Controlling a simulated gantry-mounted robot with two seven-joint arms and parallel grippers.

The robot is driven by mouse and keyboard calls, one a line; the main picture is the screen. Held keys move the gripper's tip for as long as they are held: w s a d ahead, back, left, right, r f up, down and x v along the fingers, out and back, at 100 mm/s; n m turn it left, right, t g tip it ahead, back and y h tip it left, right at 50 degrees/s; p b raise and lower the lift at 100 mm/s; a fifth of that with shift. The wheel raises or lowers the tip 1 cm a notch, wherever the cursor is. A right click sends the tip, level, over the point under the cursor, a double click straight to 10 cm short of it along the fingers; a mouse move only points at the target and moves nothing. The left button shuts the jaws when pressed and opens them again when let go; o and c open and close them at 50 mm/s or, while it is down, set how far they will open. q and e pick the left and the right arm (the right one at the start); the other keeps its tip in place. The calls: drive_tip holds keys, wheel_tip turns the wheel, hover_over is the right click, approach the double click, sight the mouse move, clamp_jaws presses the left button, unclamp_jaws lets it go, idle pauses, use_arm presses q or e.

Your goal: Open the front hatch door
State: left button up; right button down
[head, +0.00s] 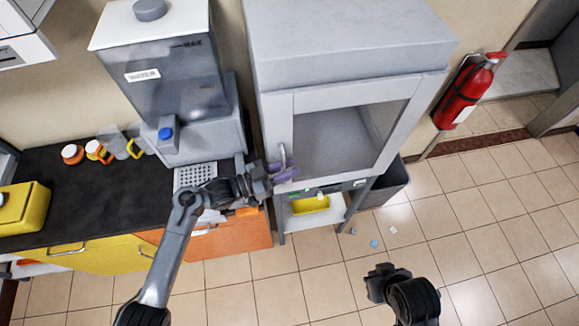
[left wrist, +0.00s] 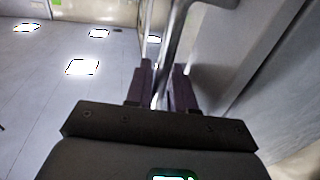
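The front hatch door (head: 345,140) is the glazed front of the grey cabinet. It appears closed, flush with its frame. Its upright metal handle (head: 283,155) is at the door's left side. My left gripper (head: 281,172) is at the handle's lower part. In the left wrist view, the handle bar (left wrist: 173,35) passes between the two purple fingers (left wrist: 162,90). The fingers are close around the bar, but I cannot tell whether both press on it. My right gripper (head: 378,280) is low over the floor, apart from the cabinet, its finger opening unclear.
A grey dispenser machine (head: 165,80) stands left of the cabinet on a black counter (head: 40,160). A yellow tray (head: 310,204) lies on the shelf below the hatch. A dark bin (head: 388,187) and a red extinguisher (head: 464,92) are at the right. Tiled floor in front is mostly clear.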

use_arm(q)
drive_tip(key=shift+w+d, duration=0.15)
drive_tip(key=shift+d, duration=0.25)
clamp_jaws()
